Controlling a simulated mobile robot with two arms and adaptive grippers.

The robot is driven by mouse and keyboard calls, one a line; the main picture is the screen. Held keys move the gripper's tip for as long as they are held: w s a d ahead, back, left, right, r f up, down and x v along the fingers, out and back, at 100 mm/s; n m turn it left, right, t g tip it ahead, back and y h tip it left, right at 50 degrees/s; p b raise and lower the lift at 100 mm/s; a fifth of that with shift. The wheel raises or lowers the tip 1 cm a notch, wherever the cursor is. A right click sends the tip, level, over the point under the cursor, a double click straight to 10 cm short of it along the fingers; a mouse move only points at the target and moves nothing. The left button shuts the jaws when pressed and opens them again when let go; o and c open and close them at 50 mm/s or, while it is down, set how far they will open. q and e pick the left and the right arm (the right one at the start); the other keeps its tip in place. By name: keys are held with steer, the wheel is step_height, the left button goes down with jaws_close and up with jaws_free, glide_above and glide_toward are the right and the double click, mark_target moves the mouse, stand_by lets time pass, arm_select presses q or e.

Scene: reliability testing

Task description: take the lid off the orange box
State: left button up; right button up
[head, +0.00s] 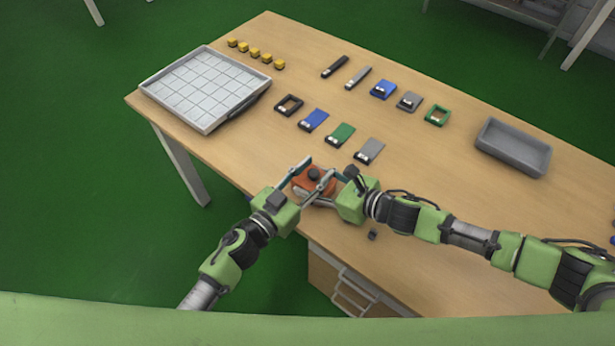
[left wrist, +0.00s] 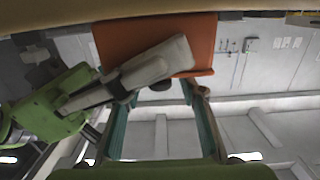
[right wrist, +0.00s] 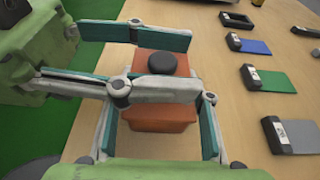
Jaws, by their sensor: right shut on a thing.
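The orange box (head: 301,189) sits near the table's front edge, its lid (right wrist: 147,66) on top with a round black knob (head: 314,174). My right gripper (right wrist: 160,112) is shut on the box, with one finger on each side of its body. My left gripper (head: 318,170) is open, its fingers spread apart at lid height. In the right wrist view one left finger passes behind the knob and the other crosses in front of it. The left wrist view shows the orange box (left wrist: 200,35) from low down, partly covered by a right finger.
Several flat blue, green, grey and black parts (head: 340,135) lie behind the box. A grey gridded tray (head: 205,85) is at the far left, with several yellow cubes (head: 255,53) beside it. An empty grey bin (head: 513,148) stands at the right. A small dark piece (head: 372,234) lies near the front edge.

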mark_target(314, 172)
arm_select(q)
jaws_close()
steer(key=shift+r, duration=0.1)
stand_by(0.4)
steer(key=shift+w+r, duration=0.1)
steer(key=shift+r, duration=0.4)
steer(key=shift+d+r, duration=0.15)
steer(key=shift+r, duration=0.65)
arm_select(e)
steer(key=shift+s+d+f, duration=0.1)
steer(key=shift+d+f, duration=0.1)
steer(key=shift+f, duration=0.2)
arm_select(q)
steer(key=shift+f, duration=0.1)
arm_select(e)
steer(key=shift+r, duration=0.1)
arm_select(q)
steer(key=shift+r, duration=1.85)
arm_select(e)
steer(key=shift+a+r, duration=0.1)
steer(key=shift+r, duration=0.05)
